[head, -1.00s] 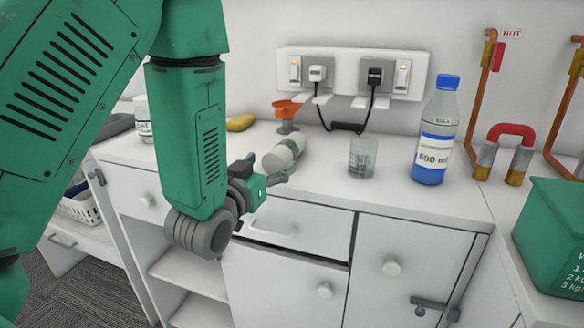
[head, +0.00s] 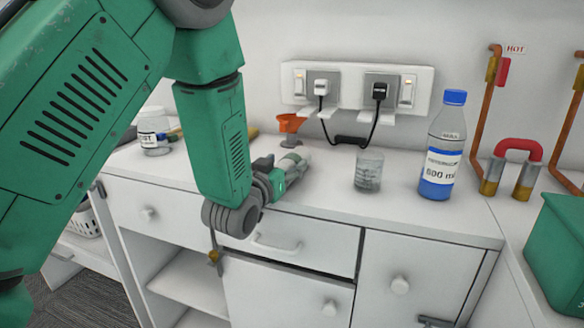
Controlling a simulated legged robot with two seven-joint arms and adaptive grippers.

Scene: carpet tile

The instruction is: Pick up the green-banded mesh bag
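The green-banded mesh bag (head: 297,158) looks like a small pale rounded bundle with a green band. It lies on the white counter in the middle of the head view, partly hidden by my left gripper. My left gripper (head: 286,172) is at the near side of the bag, low over the counter's front part. Its fingers overlap the bag in the picture; I cannot tell whether they touch it or how far apart they are. My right gripper is not in view.
An orange funnel-like thing (head: 290,124) stands just behind the bag. A glass beaker (head: 368,172) and a blue-capped bottle (head: 440,150) stand to the right. A labelled jar (head: 153,132) is at the left. Wall sockets (head: 350,88) with black cords are behind.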

